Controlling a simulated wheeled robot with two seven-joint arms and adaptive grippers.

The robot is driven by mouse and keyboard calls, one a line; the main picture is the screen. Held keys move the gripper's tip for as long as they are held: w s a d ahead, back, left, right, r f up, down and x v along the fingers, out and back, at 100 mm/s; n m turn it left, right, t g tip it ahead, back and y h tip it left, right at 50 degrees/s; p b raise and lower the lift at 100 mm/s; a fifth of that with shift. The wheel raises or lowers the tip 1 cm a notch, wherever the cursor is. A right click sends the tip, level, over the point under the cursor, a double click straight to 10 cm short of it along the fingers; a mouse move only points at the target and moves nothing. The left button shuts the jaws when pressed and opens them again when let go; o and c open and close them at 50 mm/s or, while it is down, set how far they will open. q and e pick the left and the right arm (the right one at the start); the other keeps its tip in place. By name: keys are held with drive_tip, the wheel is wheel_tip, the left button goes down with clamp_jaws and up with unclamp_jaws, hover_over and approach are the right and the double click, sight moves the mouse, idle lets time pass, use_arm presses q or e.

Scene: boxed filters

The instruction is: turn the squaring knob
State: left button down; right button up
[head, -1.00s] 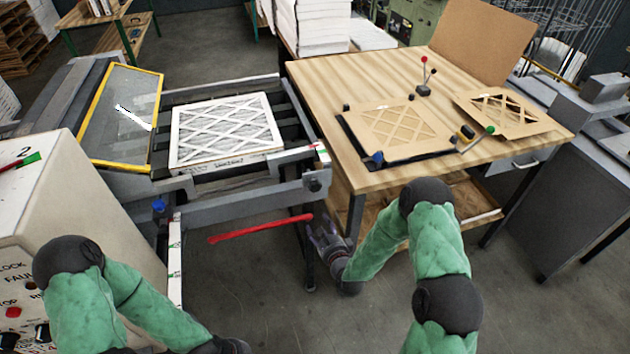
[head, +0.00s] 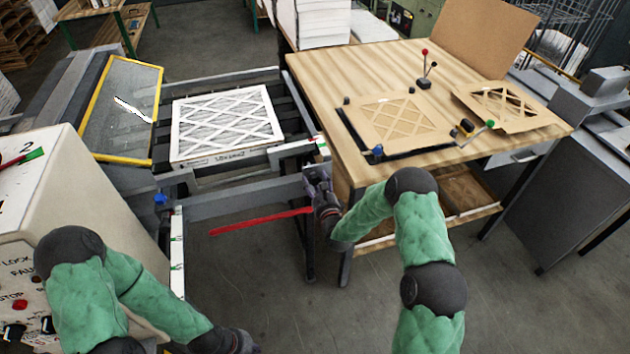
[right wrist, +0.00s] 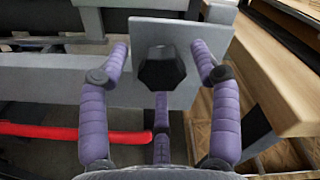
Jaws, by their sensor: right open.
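The squaring knob (right wrist: 161,72) is a black faceted knob on a grey plate at the end of the machine's rail, seen in the right wrist view. My right gripper (right wrist: 160,80) is open, with purple fingers on the left and right of the knob and one below. There is a visible gap at each side; I cannot tell whether the lower finger touches it. In the head view my right gripper (head: 319,184) is at the rail's right end and hides the knob. My left gripper (head: 240,345) is at the bottom edge, low and away from the machine; its fingers are unclear.
A white lattice-faced filter (head: 225,122) lies on the machine bed beside a yellow-framed panel (head: 125,110). A red bar (head: 262,222) sticks out below the rail. The wooden table (head: 330,80) stands close at the right, with cardboard pieces on it. A control cabinet (head: 40,200) is at left.

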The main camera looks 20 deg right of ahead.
drive_tip(key=shift+w, duration=0.7)
drive_tip(key=c, duration=1.2)
drive_tip(key=shift+o, duration=0.2)
